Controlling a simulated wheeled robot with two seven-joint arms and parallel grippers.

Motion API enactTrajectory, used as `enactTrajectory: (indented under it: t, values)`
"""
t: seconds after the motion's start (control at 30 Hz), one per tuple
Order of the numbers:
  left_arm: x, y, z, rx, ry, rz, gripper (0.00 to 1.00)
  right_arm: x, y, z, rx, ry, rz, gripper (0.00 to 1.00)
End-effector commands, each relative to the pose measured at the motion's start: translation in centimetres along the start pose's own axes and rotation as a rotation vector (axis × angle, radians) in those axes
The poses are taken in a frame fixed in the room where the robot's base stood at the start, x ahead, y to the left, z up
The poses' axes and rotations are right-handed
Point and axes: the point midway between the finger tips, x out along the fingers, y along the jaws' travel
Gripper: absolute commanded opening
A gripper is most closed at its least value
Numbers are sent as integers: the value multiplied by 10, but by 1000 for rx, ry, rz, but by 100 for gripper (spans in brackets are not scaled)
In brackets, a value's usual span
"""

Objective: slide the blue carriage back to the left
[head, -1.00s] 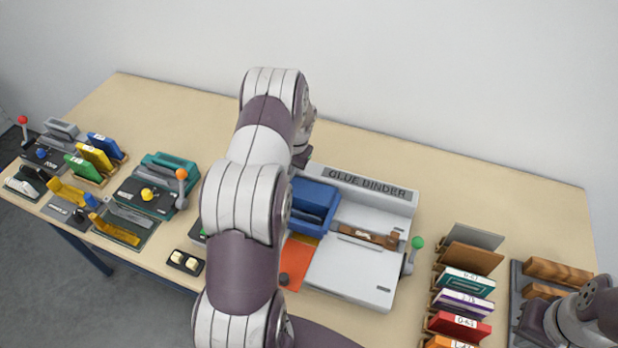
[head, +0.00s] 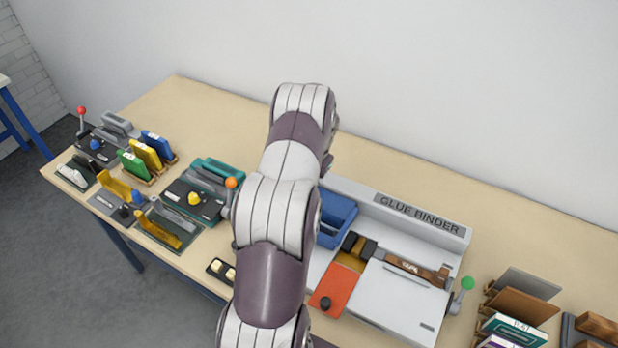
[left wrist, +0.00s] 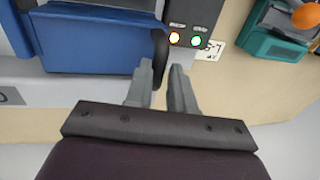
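The blue carriage (head: 338,222) is on the left part of the grey glue binder (head: 400,290), partly behind my left arm in the head view. In the left wrist view the carriage (left wrist: 95,45) is at the upper left, with a dark upright handle (left wrist: 159,45) at its right end. In the head view my left arm hides the gripper and handle. My right gripper is not in view.
An orange-red plate (head: 337,287) with a dark knob and a brown strip (head: 415,270) are on the binder. A control panel with orange and green lights (left wrist: 187,32) is beside the handle. A teal machine (head: 200,190) stands left; book racks (head: 515,310) stand right.

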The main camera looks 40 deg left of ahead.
Motion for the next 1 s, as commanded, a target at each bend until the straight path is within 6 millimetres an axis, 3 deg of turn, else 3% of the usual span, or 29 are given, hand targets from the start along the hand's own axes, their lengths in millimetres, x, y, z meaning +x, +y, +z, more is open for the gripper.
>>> enactTrajectory:
  t: [0.4,0.47,0.8,0.87,1.0]
  values:
    - [-6,0,-1,-2,3,0,42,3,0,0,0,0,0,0]
    - [-16,0,-2,-2,5,-1,42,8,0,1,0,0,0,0]
    - [-102,-2,0,-3,6,1,42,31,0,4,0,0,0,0]
    - [-119,-3,0,-3,3,2,42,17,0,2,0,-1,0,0]
    - [-128,-3,1,-3,2,2,42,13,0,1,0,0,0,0]
